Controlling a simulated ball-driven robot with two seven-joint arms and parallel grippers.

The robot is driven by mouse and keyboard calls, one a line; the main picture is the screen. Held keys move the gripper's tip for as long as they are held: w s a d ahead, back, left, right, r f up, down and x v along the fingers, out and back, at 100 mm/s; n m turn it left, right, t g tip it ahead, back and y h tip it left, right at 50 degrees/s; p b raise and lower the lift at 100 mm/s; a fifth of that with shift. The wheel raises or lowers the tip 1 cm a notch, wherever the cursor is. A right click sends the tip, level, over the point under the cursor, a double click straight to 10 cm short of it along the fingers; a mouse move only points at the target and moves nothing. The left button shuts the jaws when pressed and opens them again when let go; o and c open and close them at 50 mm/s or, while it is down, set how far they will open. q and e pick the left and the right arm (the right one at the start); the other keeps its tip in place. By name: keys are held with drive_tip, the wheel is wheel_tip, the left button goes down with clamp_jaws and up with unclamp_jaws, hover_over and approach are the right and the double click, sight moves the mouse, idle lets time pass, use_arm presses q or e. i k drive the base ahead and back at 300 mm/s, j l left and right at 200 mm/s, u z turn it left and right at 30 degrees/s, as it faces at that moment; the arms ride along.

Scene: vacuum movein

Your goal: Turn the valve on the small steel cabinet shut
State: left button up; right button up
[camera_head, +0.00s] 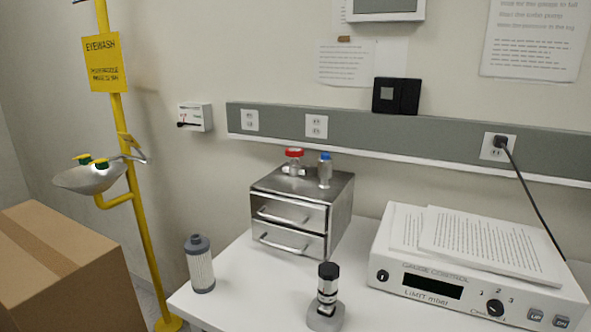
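The small steel cabinet (341,203) stands on the white table against the wall, with two closed drawers facing front. On its top at the back is a small metal fitting with a red cap or knob (294,153), which looks like a valve. It is too small to tell how far it is turned. Beside it on the right stands a small metal piece with a blue top (325,170). Neither of my grippers is in view.
A gauge control box (440,290) with papers is on the right. A cardboard box (90,270) and yellow eyewash stand (133,200) are left.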

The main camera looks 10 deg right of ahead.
sight(294, 153)
drive_tip(key=i+j, duration=0.2)
drive_tip(key=j, duration=0.15)
drive_tip(key=i+j, duration=0.2)
drive_tip(key=j, duration=0.15)
drive_tip(key=i+j, duration=0.2)
drive_tip(key=j, duration=0.15)
drive_tip(key=i+j+z, duration=0.1)
drive_tip(key=j, duration=0.25)
drive_tip(key=i, duration=0.1)
